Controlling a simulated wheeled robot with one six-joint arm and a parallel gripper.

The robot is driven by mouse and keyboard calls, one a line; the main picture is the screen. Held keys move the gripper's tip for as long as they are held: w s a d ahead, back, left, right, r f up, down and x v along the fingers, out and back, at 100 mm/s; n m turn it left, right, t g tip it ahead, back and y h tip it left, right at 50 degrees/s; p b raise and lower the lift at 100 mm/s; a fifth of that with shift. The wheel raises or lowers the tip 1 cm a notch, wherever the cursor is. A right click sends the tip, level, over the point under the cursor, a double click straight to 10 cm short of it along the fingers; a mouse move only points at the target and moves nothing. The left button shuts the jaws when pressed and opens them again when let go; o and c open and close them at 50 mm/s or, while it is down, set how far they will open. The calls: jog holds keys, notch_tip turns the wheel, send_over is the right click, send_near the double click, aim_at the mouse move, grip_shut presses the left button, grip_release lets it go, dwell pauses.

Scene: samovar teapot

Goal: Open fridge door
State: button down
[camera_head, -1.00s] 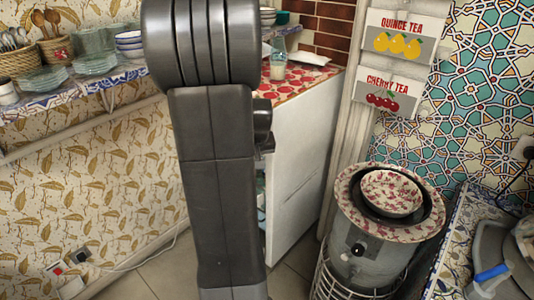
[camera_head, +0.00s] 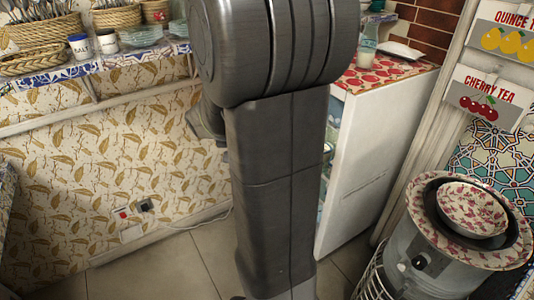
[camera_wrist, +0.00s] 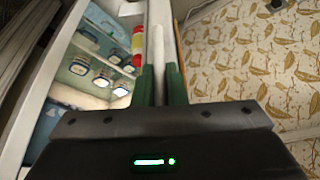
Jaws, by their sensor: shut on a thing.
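The white fridge (camera_head: 370,160) stands behind my arm in the head view, with a red patterned cover on top. Its front is mostly hidden by my arm, but a strip of the inside shows beside it. In the wrist view the fridge interior (camera_wrist: 75,70) is visible at the left, with several items on its shelves, so the door is open. My gripper (camera_wrist: 160,72) has green fingers shut on the edge of the fridge door (camera_wrist: 157,45), seen nearly edge-on. A red and yellow item (camera_wrist: 138,45) is beside the door on its inner side.
A leaf-patterned wall (camera_head: 100,200) is at the left, with a shelf (camera_head: 110,70) of baskets and dishes above and sockets and a cable low down. A metal samovar (camera_head: 440,265) with a patterned bowl (camera_head: 472,208) stands at the right. Tiled floor (camera_head: 185,270) is clear at left.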

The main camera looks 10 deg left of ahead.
jog(key=w+a+m+h+p, duration=0.1)
jog(key=w+a+m, duration=0.1)
jog(key=a, duration=1.1)
jog(key=w+a+m+h, duration=0.1)
jog(key=w+a+m, duration=0.1)
jog(key=a, duration=1.1)
jog(key=shift+w+a+p, duration=0.3)
jog(key=shift+w+p, duration=0.05)
jog(key=shift+w, duration=0.3)
jog(key=c, duration=1.5)
grip_release()
jog(key=shift+r, duration=0.1)
jog(key=p+v, duration=0.1)
jog(key=v, duration=1)
jog(key=shift+r, duration=0.45)
